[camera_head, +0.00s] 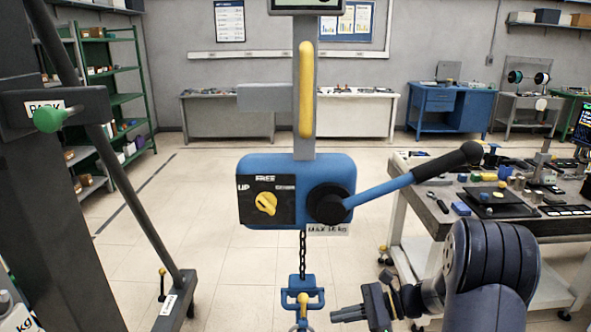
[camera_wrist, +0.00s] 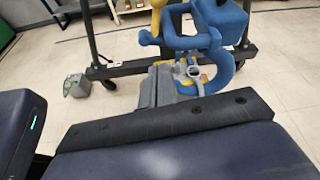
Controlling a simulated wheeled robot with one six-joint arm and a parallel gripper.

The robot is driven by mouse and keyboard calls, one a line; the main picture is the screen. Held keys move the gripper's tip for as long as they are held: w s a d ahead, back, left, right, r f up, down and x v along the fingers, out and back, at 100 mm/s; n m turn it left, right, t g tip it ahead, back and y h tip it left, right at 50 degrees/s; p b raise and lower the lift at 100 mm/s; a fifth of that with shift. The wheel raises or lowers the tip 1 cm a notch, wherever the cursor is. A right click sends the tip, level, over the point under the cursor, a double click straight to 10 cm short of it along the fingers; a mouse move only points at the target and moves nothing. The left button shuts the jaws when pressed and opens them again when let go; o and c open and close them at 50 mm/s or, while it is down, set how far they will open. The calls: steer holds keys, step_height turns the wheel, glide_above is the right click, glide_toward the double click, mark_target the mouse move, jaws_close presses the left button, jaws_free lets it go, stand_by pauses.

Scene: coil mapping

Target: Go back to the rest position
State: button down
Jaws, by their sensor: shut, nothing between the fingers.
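My gripper (camera_head: 336,315) is at the lower middle of the head view, pointing left, with its fingers together and empty. It is just right of the blue hook block (camera_head: 303,293) that hangs on a chain under the blue hoist body (camera_head: 262,163). The hoist has a yellow knob (camera_head: 266,203) beside the letters UP and a blue lever (camera_head: 385,194) with a black grip, slanting up to the right.
A dark frame with a green knob (camera_head: 49,119) and a PARK label stands at the left. A cluttered workbench (camera_head: 398,217) is at the right. A small grey-green box (camera_wrist: 76,88) sits on the floor in the wrist view. The floor behind the hoist is clear.

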steer(key=v, duration=0.7)
glide_toward(305, 314)
step_height(305, 314, down, 4)
steer(key=a, duration=0.2)
steer(key=a+r+p, duration=0.2)
steer(key=a+p, duration=0.1)
steer(key=shift+w+a+r, duration=0.15)
step_height(305, 314, down, 9)
steer(key=n+t+y+b, duration=0.1)
steer(key=n+t+b, duration=0.3)
steer(key=b, duration=1.7)
steer(key=n, duration=0.5)
steer(key=shift+a+f+y, duration=0.2)
steer(key=shift+a+y, duration=0.05)
steer(key=shift+y, duration=0.15)
